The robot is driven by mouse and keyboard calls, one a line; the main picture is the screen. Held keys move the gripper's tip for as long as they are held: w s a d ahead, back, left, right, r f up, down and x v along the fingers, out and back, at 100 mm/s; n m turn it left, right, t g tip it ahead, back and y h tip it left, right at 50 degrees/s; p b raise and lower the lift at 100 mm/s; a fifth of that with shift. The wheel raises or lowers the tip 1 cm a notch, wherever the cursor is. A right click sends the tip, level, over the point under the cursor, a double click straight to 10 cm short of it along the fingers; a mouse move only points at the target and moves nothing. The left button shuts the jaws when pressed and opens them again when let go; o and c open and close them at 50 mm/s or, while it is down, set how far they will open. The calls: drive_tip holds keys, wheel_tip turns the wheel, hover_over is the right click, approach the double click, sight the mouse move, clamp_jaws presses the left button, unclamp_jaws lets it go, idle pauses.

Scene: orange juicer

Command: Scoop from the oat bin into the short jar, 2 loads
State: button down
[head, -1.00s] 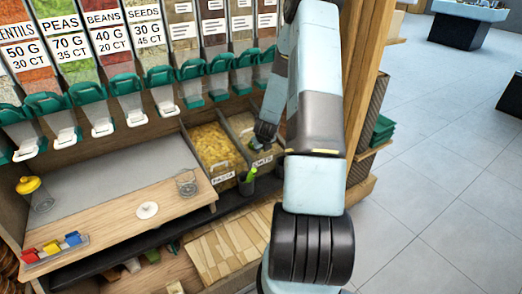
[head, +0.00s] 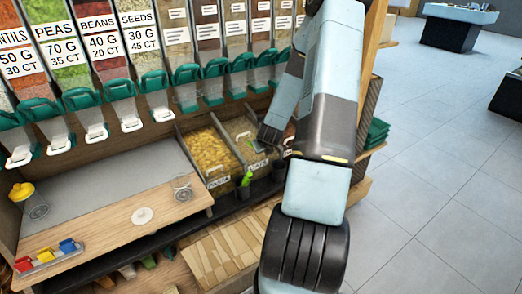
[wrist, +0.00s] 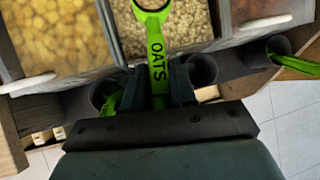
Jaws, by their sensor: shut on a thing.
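My gripper (wrist: 158,92) is shut on the green handle of the oat scoop (wrist: 158,62), marked OATS. The scoop's far end runs out of the top of the wrist view. The oat bin (wrist: 193,22), with pale flakes, lies beneath and beyond it. An open clear jar (head: 182,187), seemingly the short jar, stands on the wooden counter's right end. Whether it holds anything cannot be told.
The pasta bin (head: 208,150) is to the left. Dark holders in front of the bins hold other green scoops (wrist: 108,97). Dispensers overhang behind.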

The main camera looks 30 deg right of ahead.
drive_tip(key=shift+s+r+t, duration=0.4)
drive_tip(key=shift+s+r, duration=0.8)
drive_tip(key=shift+r, duration=0.05)
